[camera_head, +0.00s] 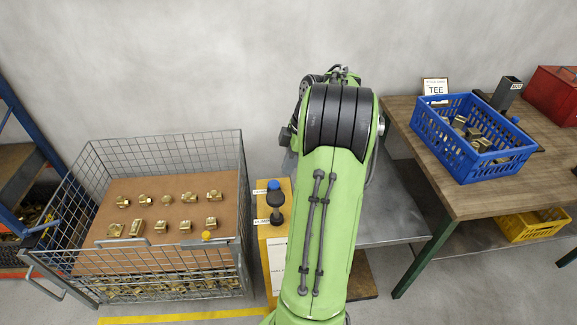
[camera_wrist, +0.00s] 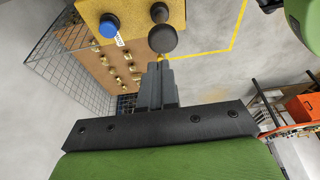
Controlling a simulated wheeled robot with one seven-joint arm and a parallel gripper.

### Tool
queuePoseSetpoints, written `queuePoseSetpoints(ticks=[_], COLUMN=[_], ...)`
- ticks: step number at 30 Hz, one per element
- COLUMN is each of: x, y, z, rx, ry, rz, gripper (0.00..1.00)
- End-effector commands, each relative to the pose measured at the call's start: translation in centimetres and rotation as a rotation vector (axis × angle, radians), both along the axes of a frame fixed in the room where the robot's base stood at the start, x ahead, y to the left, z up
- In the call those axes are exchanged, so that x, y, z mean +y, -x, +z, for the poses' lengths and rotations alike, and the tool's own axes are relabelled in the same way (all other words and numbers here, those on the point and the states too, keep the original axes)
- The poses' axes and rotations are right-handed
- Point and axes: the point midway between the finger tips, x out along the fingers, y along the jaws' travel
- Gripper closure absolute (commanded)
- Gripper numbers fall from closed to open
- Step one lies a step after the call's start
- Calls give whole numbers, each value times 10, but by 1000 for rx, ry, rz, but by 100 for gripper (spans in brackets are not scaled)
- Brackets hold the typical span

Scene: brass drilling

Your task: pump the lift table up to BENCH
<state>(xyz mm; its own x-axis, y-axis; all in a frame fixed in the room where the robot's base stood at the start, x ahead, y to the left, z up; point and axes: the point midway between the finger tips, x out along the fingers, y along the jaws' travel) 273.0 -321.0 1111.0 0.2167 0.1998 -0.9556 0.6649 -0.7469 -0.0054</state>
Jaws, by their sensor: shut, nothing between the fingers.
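A yellow pedestal (camera_head: 284,187) stands left of my arm, with a blue button (camera_head: 273,185) and a black round-headed knob (camera_head: 275,199) on top. A small label by the knob is too small to read for sure. In the wrist view the black knob (camera_wrist: 162,38) lies just beyond the tips of my gripper (camera_wrist: 160,66); I cannot tell whether they touch. The blue button (camera_wrist: 109,26) is left of it. My gripper is shut and empty; in the head view my arm hides it. A grey metal tabletop (camera_head: 395,215), perhaps the lift table, shows partly behind my arm.
A wire mesh crate (camera_head: 243,175) with brass fittings on a brown board stands left of the pedestal. A wooden bench (camera_head: 455,195) on the right holds a blue basket (camera_head: 450,150), a TEE sign (camera_head: 435,87) and a red box (camera_head: 553,92). A yellow bin (camera_head: 535,227) sits below.

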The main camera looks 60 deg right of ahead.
Motion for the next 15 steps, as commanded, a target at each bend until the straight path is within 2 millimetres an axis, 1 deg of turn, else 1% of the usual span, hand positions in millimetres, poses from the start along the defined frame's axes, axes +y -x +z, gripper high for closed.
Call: queuePoseSetpoints(ticks=[1, 3, 4, 6, 13, 15], x=[3, 9, 10, 13, 13, 14], y=[2, 6, 8, 9, 8, 7], z=[26, 50, 56, 60, 56, 52], rx=[-9, -11, -12, -11, -10, -10], ry=[13, 20, 23, 23, 21, 21], rz=[-3, -7, -9, -10, -9, -9], gripper=[100, 100, 100, 100, 100, 100])
